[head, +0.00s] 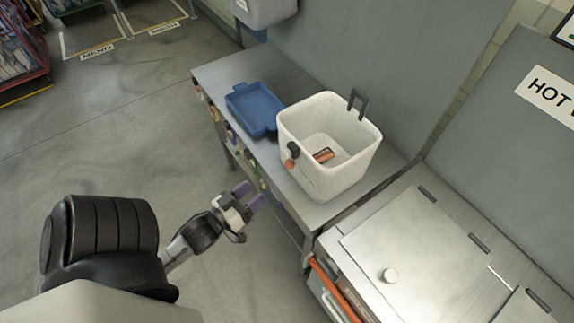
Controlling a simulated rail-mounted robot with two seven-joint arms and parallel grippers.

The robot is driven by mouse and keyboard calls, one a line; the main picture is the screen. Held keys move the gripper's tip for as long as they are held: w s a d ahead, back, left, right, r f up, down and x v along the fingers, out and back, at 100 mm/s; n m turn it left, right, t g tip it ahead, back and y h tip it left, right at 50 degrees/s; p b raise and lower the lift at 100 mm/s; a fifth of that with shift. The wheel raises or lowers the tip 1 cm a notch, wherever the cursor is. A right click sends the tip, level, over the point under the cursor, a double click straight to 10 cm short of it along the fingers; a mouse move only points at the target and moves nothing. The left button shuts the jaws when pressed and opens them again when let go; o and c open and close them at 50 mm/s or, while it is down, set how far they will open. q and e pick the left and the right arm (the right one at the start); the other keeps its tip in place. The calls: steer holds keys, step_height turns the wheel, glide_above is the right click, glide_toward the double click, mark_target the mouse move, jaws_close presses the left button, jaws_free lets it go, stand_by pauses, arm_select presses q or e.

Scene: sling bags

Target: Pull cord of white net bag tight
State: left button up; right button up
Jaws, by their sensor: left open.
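A white, open-topped, bag-like container (335,184) stands upright on the metal counter; I cannot make out whether it is net. A round orange-brown piece (292,149) with a dark part sits at its left rim, perhaps the cord's toggle. A dark grey loop (357,101) stands up at its back right rim. A small orange and dark item (323,155) lies inside on the bottom. No loose cord is clear to see. My left gripper (250,196), with purple fingertips, is open and empty, in front of the counter's edge, left of the container and apart from it.
A blue tray (238,119) lies on the metal counter (225,73) left of the container. Several small items line the counter's front edge. A steel lidded unit (430,245) adjoins at the right. A grey wall panel stands behind.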

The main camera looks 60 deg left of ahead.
mark_target(287, 166)
arm_select(q)
steer(key=x, duration=1.3)
steer(key=shift+w+a, duration=0.1)
steer(key=shift+w, duration=0.1)
steer(key=shift+f, duration=0.1)
jaws_close()
